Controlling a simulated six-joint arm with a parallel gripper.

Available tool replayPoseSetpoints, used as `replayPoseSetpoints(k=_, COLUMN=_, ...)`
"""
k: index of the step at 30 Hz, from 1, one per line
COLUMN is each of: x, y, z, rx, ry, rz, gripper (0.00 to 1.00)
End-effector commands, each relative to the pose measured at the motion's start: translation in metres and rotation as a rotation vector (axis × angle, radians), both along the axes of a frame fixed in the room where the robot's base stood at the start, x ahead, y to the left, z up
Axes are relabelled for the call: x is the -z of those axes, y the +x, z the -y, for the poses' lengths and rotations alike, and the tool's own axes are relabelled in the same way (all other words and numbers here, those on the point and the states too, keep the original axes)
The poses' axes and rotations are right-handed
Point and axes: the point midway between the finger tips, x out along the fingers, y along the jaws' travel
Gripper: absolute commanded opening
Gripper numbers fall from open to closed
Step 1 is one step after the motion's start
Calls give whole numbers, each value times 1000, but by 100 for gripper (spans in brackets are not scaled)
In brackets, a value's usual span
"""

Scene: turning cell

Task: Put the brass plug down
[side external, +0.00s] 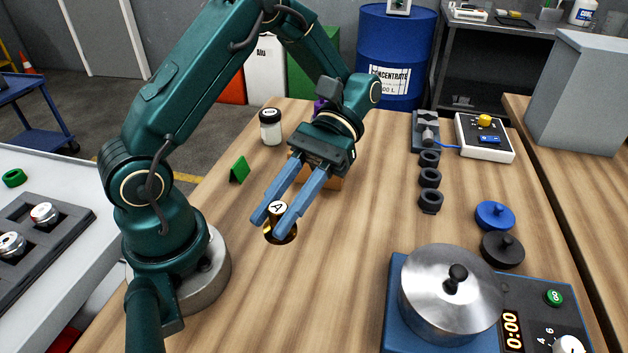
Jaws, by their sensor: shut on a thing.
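The fingers hide part of the plug's sides. I cannot tell whether its base touches the table or hangs just above it.
A green wedge (240,170) and a black-lidded jar (271,128) stand behind the plug. An orange-brown block (334,184) is partly hidden behind my gripper. The table's front middle is clear.

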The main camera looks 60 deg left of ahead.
Motion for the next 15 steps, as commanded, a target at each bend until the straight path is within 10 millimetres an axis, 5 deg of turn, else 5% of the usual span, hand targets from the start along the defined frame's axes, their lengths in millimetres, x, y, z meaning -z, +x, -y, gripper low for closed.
replayPoseSetpoints(k=3, x=6, y=-24, z=-14, rx=361, ry=0, rz=-2, gripper=0)
replayPoseSetpoints(k=7, x=10, y=-32, z=-44, rx=767, ry=-1, rz=-1, gripper=0)
replayPoseSetpoints(k=15, x=3, y=13, z=-97, rx=1607, ry=0, rz=3, gripper=0)
